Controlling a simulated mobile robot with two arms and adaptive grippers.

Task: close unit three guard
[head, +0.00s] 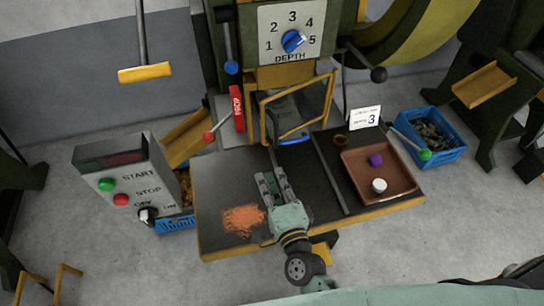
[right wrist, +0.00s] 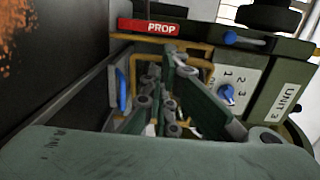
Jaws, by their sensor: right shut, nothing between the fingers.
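The unit three guard (head: 331,97) is a yellow frame at the front of the press, below the depth dial. It stands out at a slant, and I cannot tell its exact angle. In the right wrist view the yellow frame (right wrist: 198,62) is partly hidden by my fingers. The red PROP bar (head: 236,108) stands upright left of the guard; it also shows in the wrist view (right wrist: 147,27). My right gripper (head: 271,166) is shut and empty, over the dark table just in front of the guard, pointing at it. My left gripper is not in view.
The dark table (head: 222,170) carries orange shavings (head: 243,219) and a brown tray (head: 350,163) with a purple and a white piece. A red-knobbed lever (head: 208,137) and a green-knobbed lever (head: 425,154) flank it. A control box (head: 127,180) stands left, a blue crate (head: 444,155) right.

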